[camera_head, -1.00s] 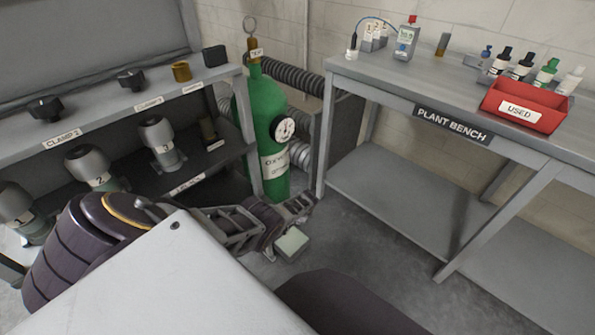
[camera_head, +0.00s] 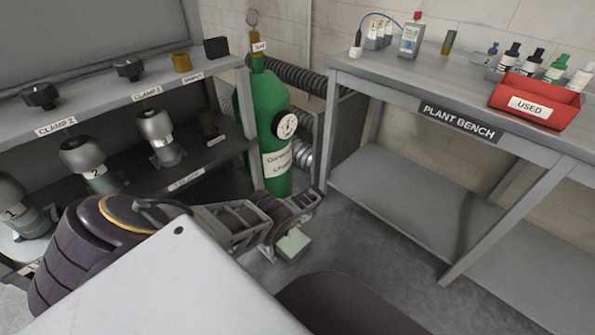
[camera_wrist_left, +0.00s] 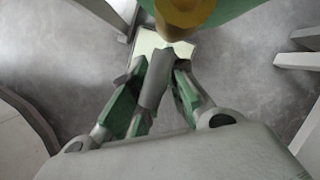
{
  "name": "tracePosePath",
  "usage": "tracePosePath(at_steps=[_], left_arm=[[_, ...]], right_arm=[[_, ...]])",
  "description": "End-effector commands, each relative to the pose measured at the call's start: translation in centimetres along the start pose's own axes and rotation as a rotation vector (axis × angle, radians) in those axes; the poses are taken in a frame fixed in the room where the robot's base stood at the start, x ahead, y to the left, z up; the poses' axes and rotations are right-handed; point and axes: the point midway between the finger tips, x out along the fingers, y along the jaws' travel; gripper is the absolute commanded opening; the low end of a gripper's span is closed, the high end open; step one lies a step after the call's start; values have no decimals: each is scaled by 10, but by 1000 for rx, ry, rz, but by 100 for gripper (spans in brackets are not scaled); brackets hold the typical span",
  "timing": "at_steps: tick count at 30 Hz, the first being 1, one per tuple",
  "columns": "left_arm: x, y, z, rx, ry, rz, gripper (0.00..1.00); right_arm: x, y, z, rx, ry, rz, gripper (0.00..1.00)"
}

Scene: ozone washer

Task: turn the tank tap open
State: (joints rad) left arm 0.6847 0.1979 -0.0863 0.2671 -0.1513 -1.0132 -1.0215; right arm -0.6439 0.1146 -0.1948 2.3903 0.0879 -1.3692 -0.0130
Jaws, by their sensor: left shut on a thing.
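The green oxygen cylinder (camera_head: 270,105) stands upright in the corner between the shelf and the bench. Its brass neck (camera_head: 257,62) carries a small white tag and a ring above it, and a round gauge (camera_head: 287,126) sits on its side. My left gripper (camera_head: 308,200) shows low in front of the cylinder's foot in the head view. In the left wrist view its fingers (camera_wrist_left: 156,95) are shut on a grey bar-like piece (camera_wrist_left: 152,78). A brass part (camera_wrist_left: 185,14) of the cylinder is just beyond that piece; I cannot tell whether they touch. My right gripper is not in view.
A pale square block (camera_head: 293,243) is below my left gripper. The plant bench (camera_head: 400,95) with a red USED bin (camera_head: 535,98) stands on the right. Shelves (camera_head: 110,108) with knobs and numbered bottles are on the left. Open floor lies before the bench.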

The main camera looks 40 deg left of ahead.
Motion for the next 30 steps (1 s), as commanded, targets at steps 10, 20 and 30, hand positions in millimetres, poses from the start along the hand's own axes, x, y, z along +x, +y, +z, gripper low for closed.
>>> tracePosePath(at_steps=[10, 20, 30], left_arm=[[0, 1, -1, 0, 2, 1, 38], [0, 0, 0, 0, 1, 1, 38], [-4, -1, 0, -1, 0, 0, 38]], right_arm=[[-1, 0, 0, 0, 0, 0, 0], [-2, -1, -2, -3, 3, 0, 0], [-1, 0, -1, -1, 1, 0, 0]])
